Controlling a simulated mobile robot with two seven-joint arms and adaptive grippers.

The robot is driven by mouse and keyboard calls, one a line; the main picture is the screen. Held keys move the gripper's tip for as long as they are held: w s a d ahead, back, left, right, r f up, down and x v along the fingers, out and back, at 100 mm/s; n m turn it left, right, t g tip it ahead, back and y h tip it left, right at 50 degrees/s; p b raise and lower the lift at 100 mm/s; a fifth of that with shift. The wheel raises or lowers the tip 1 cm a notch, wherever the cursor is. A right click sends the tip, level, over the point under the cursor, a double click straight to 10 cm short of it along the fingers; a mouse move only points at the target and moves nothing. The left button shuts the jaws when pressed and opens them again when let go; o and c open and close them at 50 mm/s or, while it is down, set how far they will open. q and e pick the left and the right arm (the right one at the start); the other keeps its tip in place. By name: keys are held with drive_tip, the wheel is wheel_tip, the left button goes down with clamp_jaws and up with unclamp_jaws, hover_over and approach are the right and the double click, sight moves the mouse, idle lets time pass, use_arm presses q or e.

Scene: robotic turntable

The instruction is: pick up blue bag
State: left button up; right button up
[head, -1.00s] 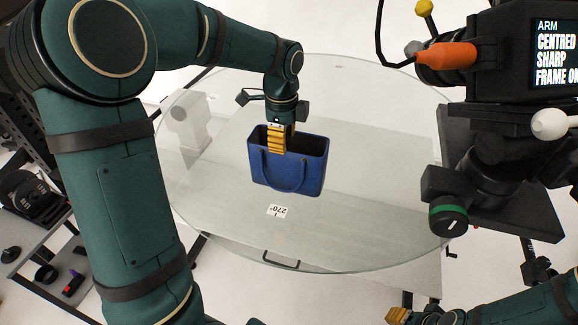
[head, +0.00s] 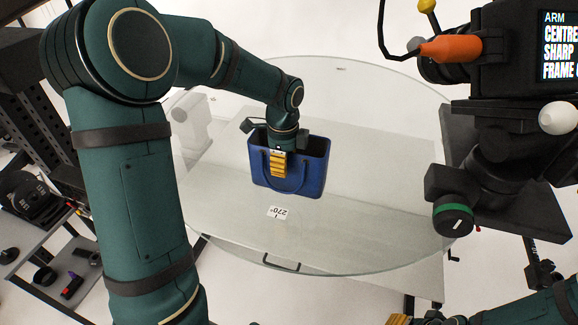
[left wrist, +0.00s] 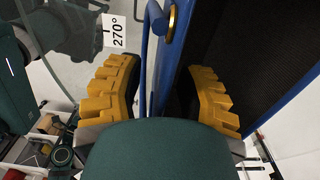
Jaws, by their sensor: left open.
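The blue bag (head: 314,165) stands upright on the round glass turntable (head: 370,235), its dark open top facing up. My left gripper (head: 277,164) is at the bag's near wall, left of its middle, pointing down. In the left wrist view the yellow fingers of my left gripper (left wrist: 160,95) are apart, with the bag's wall and a blue handle (left wrist: 148,60) between them. One finger is on the outer side and the other is on the dark inner side. My right gripper (head: 400,319) shows only in part at the bottom edge, and its fingers cannot be read.
A camera rig with a screen (head: 562,48) and an orange-tipped part (head: 450,48) stands at the right, overhanging the turntable's edge. A white 270° label (head: 277,211) lies in front of the bag. A shelf with gear (head: 45,245) stands at the left. The turntable's front is clear.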

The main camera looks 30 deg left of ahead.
use_arm(q)
drive_tip(key=shift+f, duration=0.2)
idle(0.4)
drive_tip(key=shift+c, duration=0.3)
clamp_jaws()
